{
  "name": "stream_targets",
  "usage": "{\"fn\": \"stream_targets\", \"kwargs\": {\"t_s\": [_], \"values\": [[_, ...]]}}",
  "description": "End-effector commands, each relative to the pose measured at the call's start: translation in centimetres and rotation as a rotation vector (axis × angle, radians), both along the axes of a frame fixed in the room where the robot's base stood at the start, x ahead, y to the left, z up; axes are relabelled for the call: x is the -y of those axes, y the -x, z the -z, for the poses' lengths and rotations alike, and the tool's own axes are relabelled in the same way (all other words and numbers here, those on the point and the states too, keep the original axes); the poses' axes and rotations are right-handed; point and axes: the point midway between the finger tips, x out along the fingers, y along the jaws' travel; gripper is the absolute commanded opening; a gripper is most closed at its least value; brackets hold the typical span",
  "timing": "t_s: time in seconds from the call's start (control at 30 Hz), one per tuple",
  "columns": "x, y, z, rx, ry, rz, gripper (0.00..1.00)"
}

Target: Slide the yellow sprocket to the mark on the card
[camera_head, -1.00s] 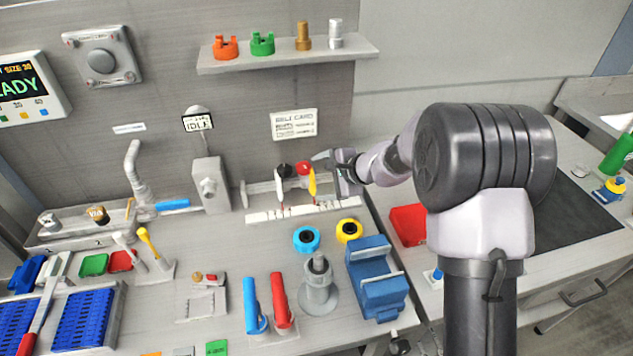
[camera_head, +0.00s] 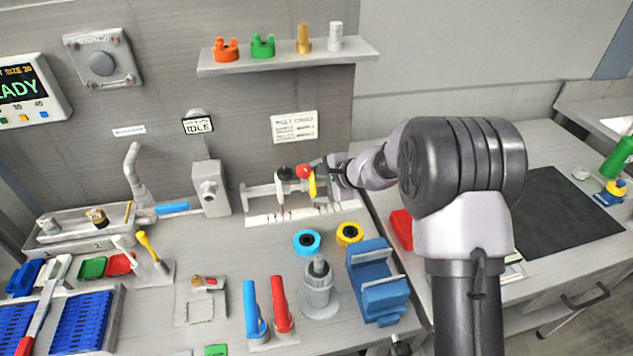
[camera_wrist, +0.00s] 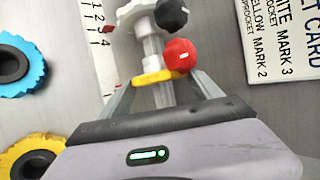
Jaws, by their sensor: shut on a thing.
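The yellow sprocket (camera_head: 312,186) sits on a horizontal shaft above the white numbered scale (camera_head: 262,219). My gripper (camera_head: 318,183) is at the sprocket from the right. In the wrist view its fingers are closed about the yellow sprocket (camera_wrist: 155,78), beside the red knob (camera_wrist: 180,55). A white sprocket (camera_wrist: 136,14) with a black knob (camera_wrist: 171,14) is further along the shaft. The belt card (camera_head: 295,127) hangs on the wall behind; in the wrist view the card (camera_wrist: 285,45) reads yellow mark 2, white mark 3. The sprocket's exact scale position is unclear.
A grey housing (camera_head: 210,187) stands at the shaft's left. In front lie a blue toothed ring (camera_head: 306,251), a yellow toothed ring (camera_head: 349,242), a grey post (camera_head: 319,291) and a blue block (camera_head: 377,285). A shelf (camera_head: 230,70) hangs above.

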Motion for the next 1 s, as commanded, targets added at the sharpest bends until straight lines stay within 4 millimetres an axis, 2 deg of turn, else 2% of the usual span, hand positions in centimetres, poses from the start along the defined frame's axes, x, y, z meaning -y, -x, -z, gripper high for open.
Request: {"fn": "stream_targets", "kwargs": {"t_s": [0.07,0.33,0.67,0.7,0.73,1.0], "values": [[0.4,-0.1,0.0,0.0,0.0,0.002,0.01],[4.4,-1.3,-0.1,0.002,0.0,0.002,0.01],[4.8,-1.4,0.0,0.0,0.0,0.0,0.01],[4.8,-1.4,0.0,0.0,0.001,0.001,0.79],[4.8,-1.4,0.0,0.0,0.0,0.0,0.83],[4.8,-1.4,0.0,0.0,0.0,0.0,0.83]]}}
